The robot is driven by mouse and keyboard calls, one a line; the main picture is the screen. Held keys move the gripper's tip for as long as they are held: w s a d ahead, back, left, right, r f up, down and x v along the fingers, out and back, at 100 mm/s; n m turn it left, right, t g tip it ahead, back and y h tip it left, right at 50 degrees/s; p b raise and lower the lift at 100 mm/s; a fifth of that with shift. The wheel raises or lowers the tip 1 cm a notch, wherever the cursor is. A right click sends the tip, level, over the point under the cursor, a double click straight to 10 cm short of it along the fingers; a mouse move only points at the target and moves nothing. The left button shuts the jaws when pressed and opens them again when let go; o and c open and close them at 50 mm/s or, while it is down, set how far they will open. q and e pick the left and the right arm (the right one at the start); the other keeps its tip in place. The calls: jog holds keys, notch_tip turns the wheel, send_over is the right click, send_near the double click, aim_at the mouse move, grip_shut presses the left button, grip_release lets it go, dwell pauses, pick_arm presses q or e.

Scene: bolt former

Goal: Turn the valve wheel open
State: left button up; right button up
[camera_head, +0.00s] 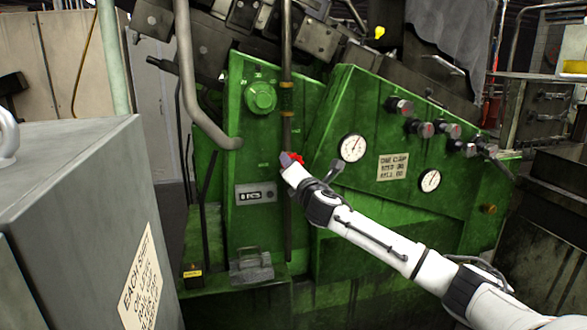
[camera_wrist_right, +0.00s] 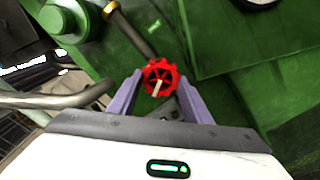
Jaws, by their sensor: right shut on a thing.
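The red valve wheel (camera_wrist_right: 160,77) is small and spoked, with a pale pin at its centre. It stands at the front of the green machine, by a vertical pipe. In the head view only part of the wheel (camera_head: 297,158) shows beside my right gripper (camera_head: 289,161). In the right wrist view the two purple fingers of my right gripper (camera_wrist_right: 161,88) lie on either side of the wheel, shut on its rim. My left gripper is not in view.
The green machine (camera_head: 262,185) carries gauges (camera_head: 353,148), black knobs and a counter (camera_head: 256,194). A bent grey pipe (camera_head: 190,85) comes down left of the wheel. A grey cabinet (camera_head: 85,200) stands at the near left. A dark metal bin (camera_head: 545,215) is at the right.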

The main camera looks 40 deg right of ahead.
jog(key=shift+f, duration=0.1)
dwell(0.4)
jog(key=o, duration=0.8)
jog(key=shift+s, duration=0.1)
jog(key=shift+b+v, duration=0.9)
jog(key=shift+v, duration=4.15)
